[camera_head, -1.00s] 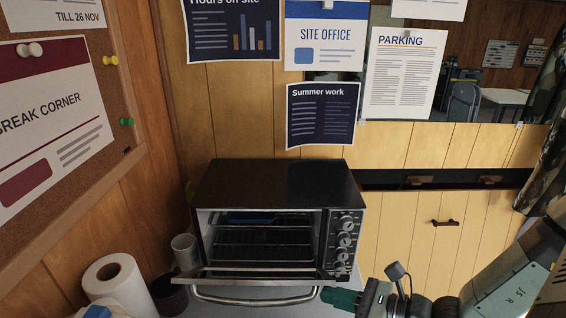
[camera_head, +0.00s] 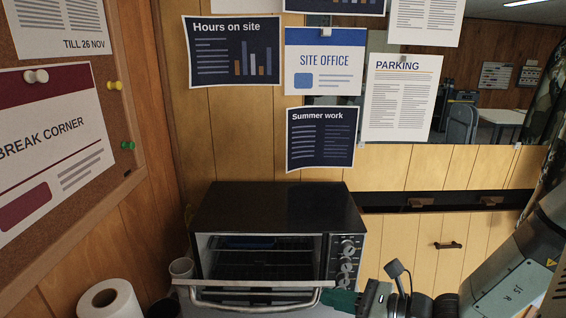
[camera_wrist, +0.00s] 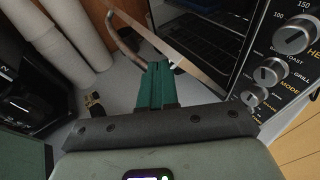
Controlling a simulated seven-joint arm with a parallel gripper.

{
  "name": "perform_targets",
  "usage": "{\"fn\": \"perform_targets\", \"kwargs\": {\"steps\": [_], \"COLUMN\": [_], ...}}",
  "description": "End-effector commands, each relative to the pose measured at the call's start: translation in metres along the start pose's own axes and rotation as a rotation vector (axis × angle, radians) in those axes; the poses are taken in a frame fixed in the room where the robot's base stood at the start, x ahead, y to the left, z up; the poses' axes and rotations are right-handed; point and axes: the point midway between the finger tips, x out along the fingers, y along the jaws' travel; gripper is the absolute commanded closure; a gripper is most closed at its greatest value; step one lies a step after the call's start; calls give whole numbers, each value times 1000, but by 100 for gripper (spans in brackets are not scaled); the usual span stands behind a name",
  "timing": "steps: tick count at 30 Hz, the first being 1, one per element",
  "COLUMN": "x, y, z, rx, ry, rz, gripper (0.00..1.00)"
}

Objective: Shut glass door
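The black toaster oven (camera_head: 278,205) stands against the plank wall. Its glass door (camera_head: 250,284) hangs partly open in front of the lower cavity, seen nearly edge-on, with a curved metal handle (camera_head: 250,305) on its outer side. My gripper (camera_head: 340,300) has teal fingers and is at the door's right end, below the knobs. In the wrist view the fingers (camera_wrist: 156,82) are together with nothing seen between them. Their tips are at the door's edge (camera_wrist: 170,45), beside the handle (camera_wrist: 127,38); whether they touch it is hard to tell.
Control knobs (camera_head: 347,262) line the oven's right side, close to my gripper. Drawers (camera_head: 455,202) are at the right.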

Motion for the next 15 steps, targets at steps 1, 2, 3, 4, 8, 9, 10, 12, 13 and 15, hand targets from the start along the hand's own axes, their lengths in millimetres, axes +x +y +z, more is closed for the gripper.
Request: {"fn": "perform_targets", "kwargs": {"steps": [1, 2, 3, 4, 8, 9, 10, 12, 13, 15], "x": [1, 1, 2, 3, 5, 6, 6, 8, 8, 9], "y": [-2, -3, -5, -7, -14, -16, -17, -21, -22, -25], "z": [2, 3, 4, 6, 12, 14, 15, 18, 19, 22], "rx": [-2, -2, -3, -4, -4, -3, -3, -4, -4, -3], "ry": [0, 0, 0, 0, -1, -1, -1, 0, 0, 0], "rz": [1, 1, 1, 1, 0, 0, 0, 0, 0, 0], "gripper": [100, 100, 100, 100, 100, 100, 100, 100, 100, 100]}}
